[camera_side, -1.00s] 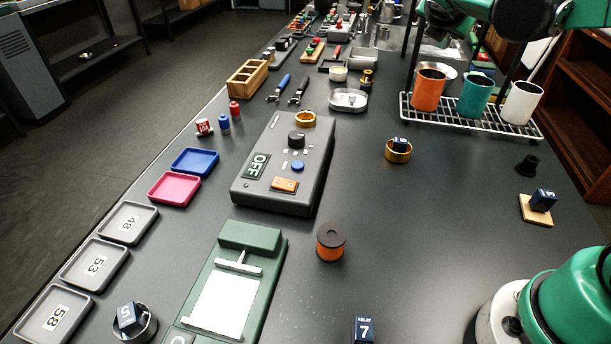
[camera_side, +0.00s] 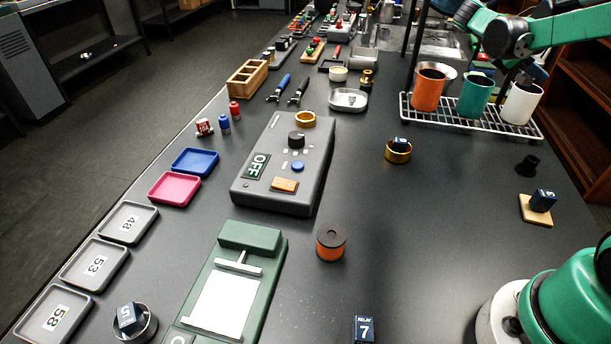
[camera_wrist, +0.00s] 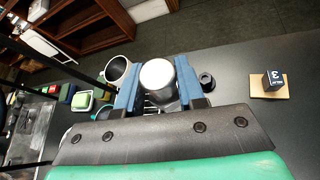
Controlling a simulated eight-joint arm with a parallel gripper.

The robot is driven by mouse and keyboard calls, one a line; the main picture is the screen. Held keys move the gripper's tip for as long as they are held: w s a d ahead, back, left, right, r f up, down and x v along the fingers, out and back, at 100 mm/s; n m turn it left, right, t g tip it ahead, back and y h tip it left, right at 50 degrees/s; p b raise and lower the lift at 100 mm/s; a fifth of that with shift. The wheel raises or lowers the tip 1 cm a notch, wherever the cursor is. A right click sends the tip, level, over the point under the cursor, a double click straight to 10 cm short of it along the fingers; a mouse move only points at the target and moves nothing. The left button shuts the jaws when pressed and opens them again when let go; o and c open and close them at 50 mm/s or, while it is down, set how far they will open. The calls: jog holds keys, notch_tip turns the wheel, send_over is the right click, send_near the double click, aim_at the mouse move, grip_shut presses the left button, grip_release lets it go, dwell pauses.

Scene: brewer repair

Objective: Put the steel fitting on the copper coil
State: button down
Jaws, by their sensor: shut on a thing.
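The copper coil (camera_side: 331,243) is an orange-wound spool with a dark top. It stands upright on the black bench, right of the green device, with nothing on it. My gripper (camera_wrist: 157,84) has blue fingers, closed on both sides of a grey cylinder with a bright round top, which looks like the steel fitting (camera_wrist: 158,74). In the side view my gripper (camera_side: 524,77) is small and dark behind the white cup (camera_side: 521,106). The fitting cannot be made out there.
A wire rack (camera_side: 468,122) holds the orange cup (camera_side: 427,93), a teal cup (camera_side: 474,97) and the white cup. A brass ring (camera_side: 398,153) holding a relay, a black part (camera_side: 527,165) and a grey control box (camera_side: 285,165) stand nearby. Bench right of the coil is clear.

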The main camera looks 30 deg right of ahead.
aim_at(487, 159)
notch_tip(487, 159, down, 18)
jog(key=shift+r, duration=0.2)
dwell(0.4)
jog(key=c, duration=0.5)
grip_release()
jog(key=shift+f, duration=0.1)
jog(key=shift+c, duration=0.2)
jog(key=shift+f, duration=0.1)
jog(key=shift+t, duration=0.4)
jog(key=v, duration=0.6)
jog(key=shift+w+a+r, duration=0.15)
jog(key=shift+w+r, duration=0.15)
jog(key=shift+w, duration=0.05)
jog(key=w+a+r+m+t+y, duration=0.2)
jog(key=a+r+t+y, duration=0.1)
jog(key=a+r+t, duration=0.3)
jog(key=s+a+r+m+t+y, duration=0.1)
jog(key=s+a+m+t+y, duration=0.1)
jog(key=a, duration=0.6)
jog(key=s+a+r+m+t+y, duration=0.2)
jog(key=s+a+m+t+y, duration=0.1)
jog(key=a, duration=0.6)
jog(key=m+t+y, duration=0.1)
jog(key=y, duration=0.1)
jog(key=shift+r+y, duration=0.3)
jog(key=shift+o, duration=0.8)
jog(key=shift+s+a+m+t, duration=0.25)
jog(key=shift+a+m+t, duration=0.05)
jog(key=shift+a+m, duration=0.2)
